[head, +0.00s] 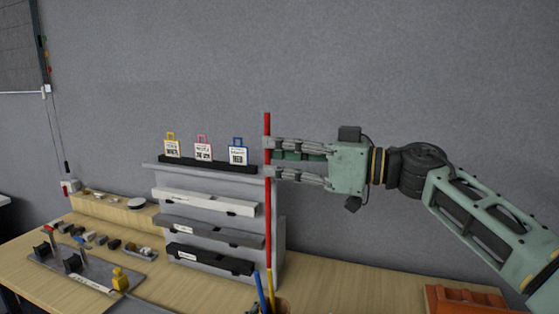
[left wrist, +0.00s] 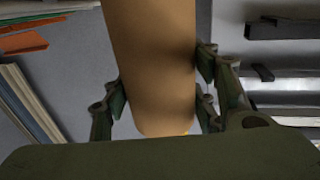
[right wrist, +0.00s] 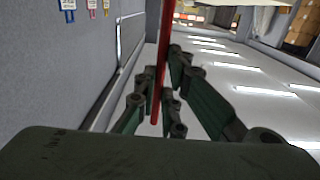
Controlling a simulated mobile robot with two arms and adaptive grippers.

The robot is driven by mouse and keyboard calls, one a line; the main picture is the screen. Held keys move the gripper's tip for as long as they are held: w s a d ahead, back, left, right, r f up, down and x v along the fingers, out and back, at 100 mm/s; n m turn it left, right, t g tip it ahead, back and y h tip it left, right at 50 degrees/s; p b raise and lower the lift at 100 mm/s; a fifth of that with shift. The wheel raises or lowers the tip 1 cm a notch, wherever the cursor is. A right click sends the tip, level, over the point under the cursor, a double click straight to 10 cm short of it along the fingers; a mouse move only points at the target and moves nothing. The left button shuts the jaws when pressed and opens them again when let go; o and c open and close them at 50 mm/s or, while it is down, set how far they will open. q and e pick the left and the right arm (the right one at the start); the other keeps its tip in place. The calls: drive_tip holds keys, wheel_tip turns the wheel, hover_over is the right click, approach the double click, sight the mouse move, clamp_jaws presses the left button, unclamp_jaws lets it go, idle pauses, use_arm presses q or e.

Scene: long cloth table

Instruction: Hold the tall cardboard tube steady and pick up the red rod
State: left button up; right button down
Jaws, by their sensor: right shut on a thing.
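The red rod (head: 267,215) stands upright in the head view. My right gripper (head: 269,160) is shut on it in its upper part. The rod also runs between the right fingers in the right wrist view (right wrist: 163,50). Its lower end shows beside the top of a yellow rod (head: 270,285). A blue rod (head: 260,290) leans next to that. The brown rim of the cardboard tube (head: 283,306) shows at the bottom edge; most of it is out of the head view. In the left wrist view, the tan tube (left wrist: 150,65) fills the space between my left fingers (left wrist: 160,95), which press against both sides.
A grey stepped rack (head: 275,235) with white, grey and black bars stands left of the rod, with three small tags (head: 203,148) on top. Tools and a small yellow object (head: 120,279) lie at the left. An orange crate (head: 465,300) stands at the right.

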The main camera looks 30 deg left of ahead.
use_arm(q)
drive_tip(key=o, duration=0.5)
drive_tip(key=shift+o, duration=0.2)
drive_tip(key=s, duration=1.2)
drive_tip(key=shift+d, duration=0.25)
